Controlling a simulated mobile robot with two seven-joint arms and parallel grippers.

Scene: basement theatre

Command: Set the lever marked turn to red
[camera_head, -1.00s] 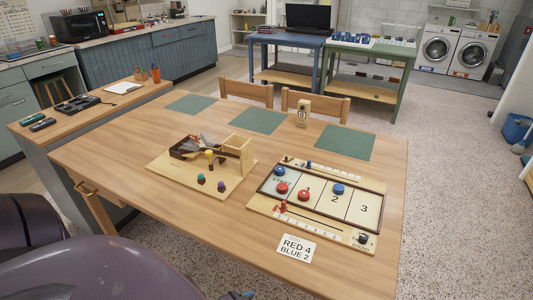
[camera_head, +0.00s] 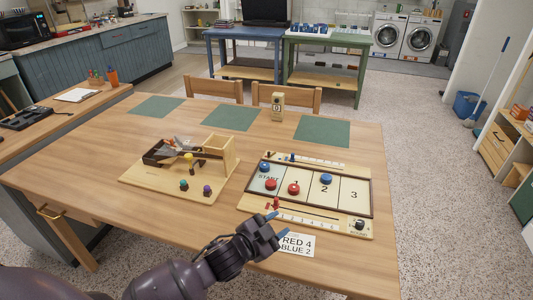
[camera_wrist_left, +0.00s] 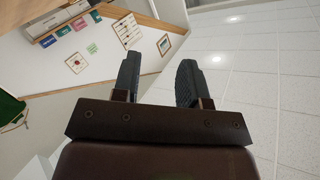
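The game board (camera_head: 354,191) lies on the wooden table, with squares START, 2 and 3 readable. A small black knob (camera_head: 359,224) sits at its near right corner; its marking and the way it points are too small to read. It may be the turn lever. A red peg (camera_head: 276,204) stands at the near scale and a blue peg (camera_head: 292,158) at the far scale. Red and blue pieces stand on the squares. My left gripper (camera_head: 278,226) is near the board's front edge, left of the knob, open and empty; its parted fingers show in the left wrist view (camera_wrist_left: 160,82). My right gripper is not in view.
A card (camera_head: 299,244) reading RED 4, BLUE 2 lies in front of the board, partly hidden by my left gripper. A wooden tray with a box (camera_head: 150,190) stands left of the board. Green mats (camera_head: 322,131) and a small upright block (camera_head: 277,107) are behind. The table's right edge is close to the board.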

